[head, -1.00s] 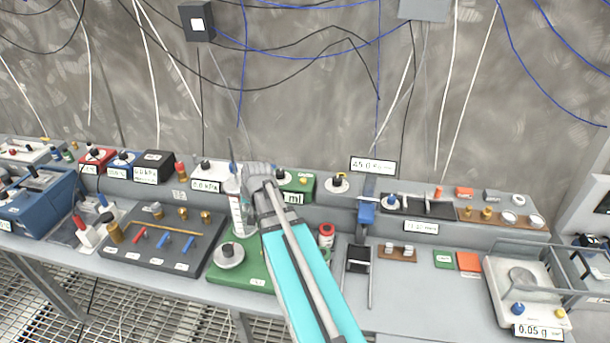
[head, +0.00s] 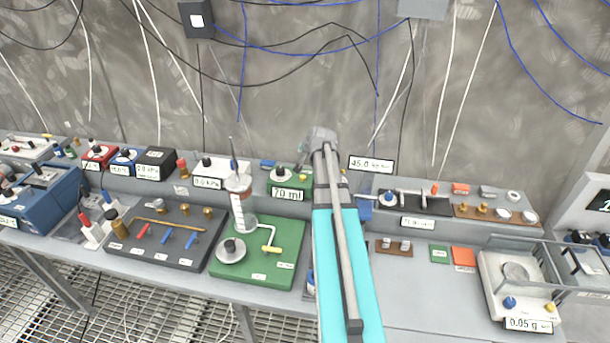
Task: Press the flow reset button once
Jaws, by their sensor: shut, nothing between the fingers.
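A green box (head: 301,182) stands on the rear shelf with a white disc and dark knob on top. Its front display (head: 288,194) reads 70 ml. No label in view is readable as flow reset, so I cannot tell which part is that button. My gripper (head: 304,155) is at the far end of my arm, just right of the knob in the picture, beside or above the box's right end. Its fingers are mostly hidden by my wrist. It looks shut and empty. I cannot tell whether it touches anything.
Left of the box, a clear graduated cylinder (head: 238,205) rises from a green board (head: 285,266) with a yellow-handled tap. A 45.0 display (head: 371,163) and a blue clamp (head: 364,208) stand right of my arm. Blue and white cables hang along the wall.

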